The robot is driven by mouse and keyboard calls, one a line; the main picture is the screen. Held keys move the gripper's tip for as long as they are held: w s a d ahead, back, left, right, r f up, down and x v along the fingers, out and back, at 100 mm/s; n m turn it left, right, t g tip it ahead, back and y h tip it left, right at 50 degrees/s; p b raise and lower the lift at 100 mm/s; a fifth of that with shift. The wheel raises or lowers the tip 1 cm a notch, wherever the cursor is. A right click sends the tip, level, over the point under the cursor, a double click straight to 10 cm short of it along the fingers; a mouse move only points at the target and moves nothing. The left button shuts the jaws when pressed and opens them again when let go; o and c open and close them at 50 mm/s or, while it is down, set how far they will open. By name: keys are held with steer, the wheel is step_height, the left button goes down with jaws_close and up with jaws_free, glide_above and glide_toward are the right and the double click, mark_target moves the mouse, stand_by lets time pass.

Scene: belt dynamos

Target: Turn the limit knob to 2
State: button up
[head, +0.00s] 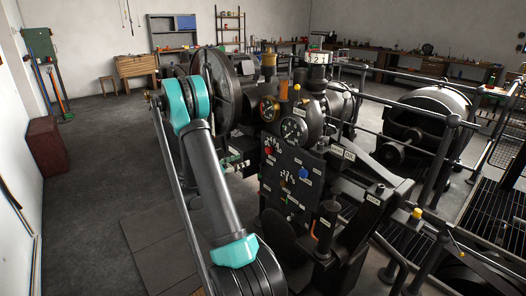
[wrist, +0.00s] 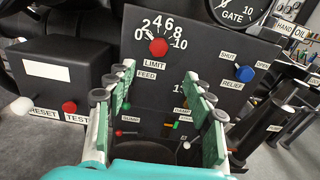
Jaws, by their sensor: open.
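The limit knob (wrist: 158,47) is a small round red knob on a dark panel, above the labels LIMIT and FEED in the wrist view. A white scale from 0 to 10 arcs over it. A thin pale mark shows at its upper left, towards the low numbers, but I cannot tell the exact setting. My gripper (wrist: 160,88) is open and empty, its two green-padded fingers apart below the knob in the picture and not touching it.
A blue relief knob (wrist: 244,74) sits right of the limit knob. A dark box (wrist: 52,75) with white reset and red test knobs stands at the left. Small controls and labels show between my fingers. A gauge (wrist: 238,10) is above.

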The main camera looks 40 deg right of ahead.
mark_target(268, 150)
steer(key=d, duration=1)
steer(key=w+d, duration=0.1)
steer(key=d, duration=0.4)
steer(key=shift+w+d, duration=0.1)
steer(key=shift+d, duration=0.05)
steer(key=shift+c, duration=0.2)
steer(key=c, duration=1.1)
steer(key=shift+o, duration=0.2)
steer(key=shift+m, duration=1.1)
steer(key=o, duration=1.1)
steer(key=s+a, duration=0.1)
steer(key=a, duration=1.1)
steer(key=shift+s+a, duration=0.15)
